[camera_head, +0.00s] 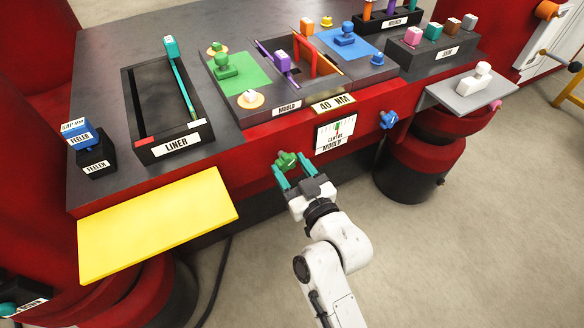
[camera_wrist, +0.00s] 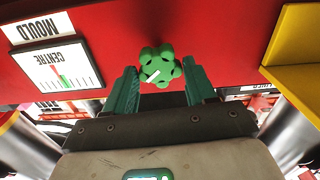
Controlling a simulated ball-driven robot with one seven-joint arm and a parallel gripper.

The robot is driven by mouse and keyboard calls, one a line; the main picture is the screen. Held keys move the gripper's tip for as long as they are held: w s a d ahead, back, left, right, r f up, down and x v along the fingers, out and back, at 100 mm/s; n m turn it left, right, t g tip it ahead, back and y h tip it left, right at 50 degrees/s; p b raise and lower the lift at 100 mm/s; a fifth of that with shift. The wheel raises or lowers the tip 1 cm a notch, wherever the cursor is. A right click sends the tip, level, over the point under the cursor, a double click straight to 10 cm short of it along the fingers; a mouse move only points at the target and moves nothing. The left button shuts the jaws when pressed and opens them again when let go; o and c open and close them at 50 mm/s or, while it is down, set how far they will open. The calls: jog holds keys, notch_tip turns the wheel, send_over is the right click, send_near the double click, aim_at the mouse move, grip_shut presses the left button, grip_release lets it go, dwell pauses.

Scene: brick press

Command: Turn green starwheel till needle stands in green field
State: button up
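The green starwheel (camera_head: 286,160) is a knobbed wheel on the red front of the press; it also shows in the wrist view (camera_wrist: 160,66), with a white mark on its face. My gripper (camera_head: 294,168) is open, its teal fingers on either side of the wheel. In the wrist view a small gap seems to show between each finger and the wheel. The gauge (camera_head: 336,133), marked CENTRE and MOULD, is to the right of the wheel. In the wrist view the gauge (camera_wrist: 55,68) is upside down, showing a green field and a red mark close together; the needle's exact place is too small to tell.
A yellow shelf (camera_head: 160,222) juts out left of the wheel. A blue starwheel (camera_head: 388,119) sits on the front to the right. A grey shelf (camera_head: 470,98) holds a white piece farther right. The floor in front is clear around my arm.

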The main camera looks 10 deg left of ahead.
jog(key=c, duration=0.7)
jog(key=shift+o, duration=0.2)
jog(key=shift+m, duration=1.1)
jog(key=o, duration=1.1)
jog(key=shift+c, duration=0.2)
jog(key=b+v, duration=0.3)
jog(key=v, duration=0.7)
jog(key=shift+s+d, duration=0.3)
